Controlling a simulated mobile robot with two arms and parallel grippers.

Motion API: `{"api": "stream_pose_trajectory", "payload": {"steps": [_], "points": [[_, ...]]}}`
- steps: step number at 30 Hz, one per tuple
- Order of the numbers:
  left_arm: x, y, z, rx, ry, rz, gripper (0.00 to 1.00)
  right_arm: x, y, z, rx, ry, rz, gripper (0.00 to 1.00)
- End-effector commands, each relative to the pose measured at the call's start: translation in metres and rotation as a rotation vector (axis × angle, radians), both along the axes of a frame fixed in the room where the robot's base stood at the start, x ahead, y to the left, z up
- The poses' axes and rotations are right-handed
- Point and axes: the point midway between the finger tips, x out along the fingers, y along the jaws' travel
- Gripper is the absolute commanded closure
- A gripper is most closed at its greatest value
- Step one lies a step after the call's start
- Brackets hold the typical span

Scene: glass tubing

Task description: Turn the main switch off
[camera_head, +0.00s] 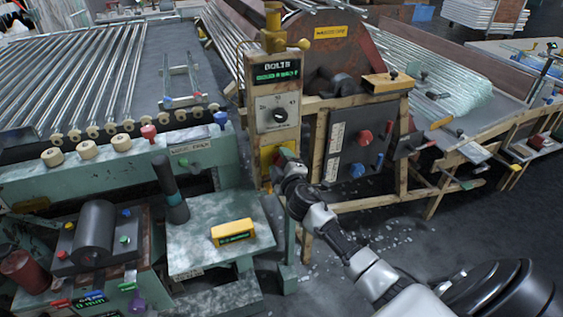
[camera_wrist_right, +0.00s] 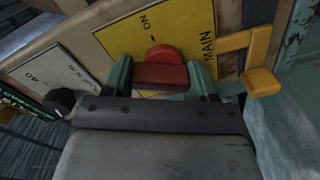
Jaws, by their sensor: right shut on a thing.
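The main switch is a red knob (camera_wrist_right: 163,55) with a red bar-shaped grip (camera_wrist_right: 160,76), on a yellow plate (camera_wrist_right: 185,35) marked MAIN and ON. My right gripper (camera_wrist_right: 161,80) has its two green fingers on either side of the red grip and is shut on it. In the head view the yellow plate (camera_head: 268,157) is low on the post, and my right gripper (camera_head: 284,160) covers the knob. My left gripper is not in view.
Above the switch is a white dial plate (camera_head: 277,113) with a black knob, under a BOLTS display (camera_head: 278,67). A yellow bracket (camera_wrist_right: 258,60) juts out close to my right finger. A board with a red knob (camera_head: 363,137) stands to the right.

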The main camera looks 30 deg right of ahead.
Motion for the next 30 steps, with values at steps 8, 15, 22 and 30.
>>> {"api": "stream_pose_trajectory", "payload": {"steps": [8, 15, 22, 30], "points": [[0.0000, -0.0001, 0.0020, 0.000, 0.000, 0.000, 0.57, -0.0001, 0.0012, -0.0016, -0.231, 0.058, 0.000, 0.66], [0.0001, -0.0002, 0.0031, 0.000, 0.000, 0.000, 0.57, 0.0000, 0.0016, -0.0022, -0.371, 0.093, -0.001, 0.66], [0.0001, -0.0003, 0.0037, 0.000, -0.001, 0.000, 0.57, 0.0000, 0.0017, -0.0027, -0.443, 0.110, 0.000, 0.66], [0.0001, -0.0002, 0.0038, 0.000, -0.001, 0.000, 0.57, 0.0000, 0.0019, -0.0031, -0.466, 0.115, 0.000, 0.66]]}}
